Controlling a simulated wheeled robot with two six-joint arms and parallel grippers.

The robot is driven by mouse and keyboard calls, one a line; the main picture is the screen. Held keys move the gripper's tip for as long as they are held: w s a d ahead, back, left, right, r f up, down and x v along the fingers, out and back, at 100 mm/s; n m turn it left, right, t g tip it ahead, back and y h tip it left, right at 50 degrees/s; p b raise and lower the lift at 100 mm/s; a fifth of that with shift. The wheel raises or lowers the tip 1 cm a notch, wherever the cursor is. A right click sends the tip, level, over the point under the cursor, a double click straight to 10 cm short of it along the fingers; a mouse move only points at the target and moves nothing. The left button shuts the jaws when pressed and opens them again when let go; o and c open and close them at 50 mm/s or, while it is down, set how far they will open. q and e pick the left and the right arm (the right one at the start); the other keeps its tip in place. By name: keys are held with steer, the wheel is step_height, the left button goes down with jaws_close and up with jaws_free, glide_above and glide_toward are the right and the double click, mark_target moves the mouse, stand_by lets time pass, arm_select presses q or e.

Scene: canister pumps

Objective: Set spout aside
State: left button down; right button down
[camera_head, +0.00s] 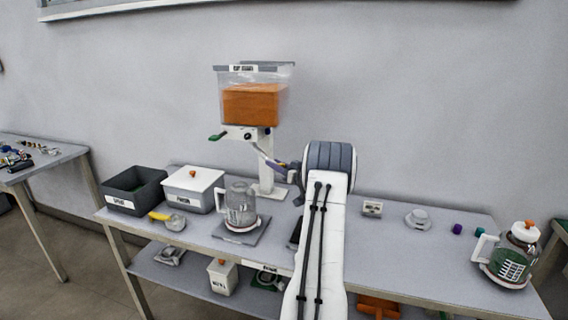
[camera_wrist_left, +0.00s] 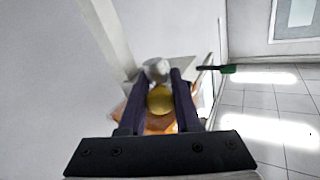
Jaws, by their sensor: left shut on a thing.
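My left gripper (camera_head: 266,158) reaches up to just under the dispenser, next to its white post. In the left wrist view its dark purple fingers (camera_wrist_left: 160,95) are shut on a yellow rounded piece (camera_wrist_left: 160,99), which looks like the spout. A pale grey knob-like part (camera_wrist_left: 156,70) shows just beyond it; I cannot tell whether the two touch. The dispenser (camera_head: 254,95) is a clear bin of orange contents on a white stand (camera_head: 267,182), with a green lever (camera_head: 217,136). The lever also shows in the left wrist view (camera_wrist_left: 228,69). My right gripper is not in view.
On the table (camera_head: 400,250) stand a dark bin (camera_head: 135,190), a white lidded box (camera_head: 193,188), a yellow-handled scoop (camera_head: 172,221) and a glass jug (camera_head: 240,206) on a grey plate. Another jug (camera_head: 513,262) stands at the right.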

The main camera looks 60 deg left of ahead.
arm_select(q)
steer(key=shift+w+a+r, duration=0.1)
stand_by(0.4)
steer(key=c, duration=0.6)
jaws_free()
steer(key=shift+a, duration=0.1)
steer(key=b+v, duration=0.1)
steer(key=v, duration=0.9)
steer(key=shift+w+d, duration=0.25)
steer(key=shift+d, duration=0.05)
